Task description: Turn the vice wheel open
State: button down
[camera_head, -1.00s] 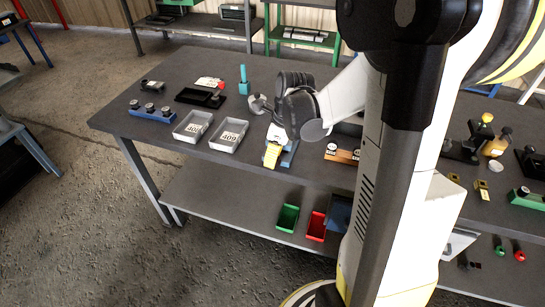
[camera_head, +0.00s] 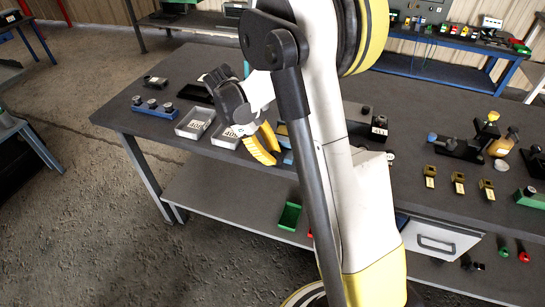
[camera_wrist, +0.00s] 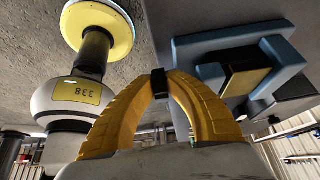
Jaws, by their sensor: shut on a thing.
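My gripper (camera_head: 266,143) is at the front of the workbench, beside the blue vice (camera_head: 288,157). In the wrist view its yellow fingers (camera_wrist: 160,84) meet at the tips on a small dark piece (camera_wrist: 160,83). I cannot tell for sure whether this piece is part of the vice wheel; no full wheel shows. The vice, with a tan and dark block between its blue jaws (camera_wrist: 283,52), is to the right of the fingertips in the wrist view. In the head view my arm and gripper hide much of the vice.
Two grey trays (camera_head: 194,123) stand left of my gripper, with a blue block with knobs (camera_head: 153,107) farther left. Right of my arm are brass pieces (camera_head: 458,178), a dark fixture (camera_head: 459,149) and a green block (camera_head: 530,198). A green bin (camera_head: 290,216) is on the lower shelf.

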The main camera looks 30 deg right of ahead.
dwell(0.4)
jog(key=c, duration=1.4)
grip_release()
jog(key=shift+v, duration=4)
jog(key=shift+w+a+f, duration=0.1)
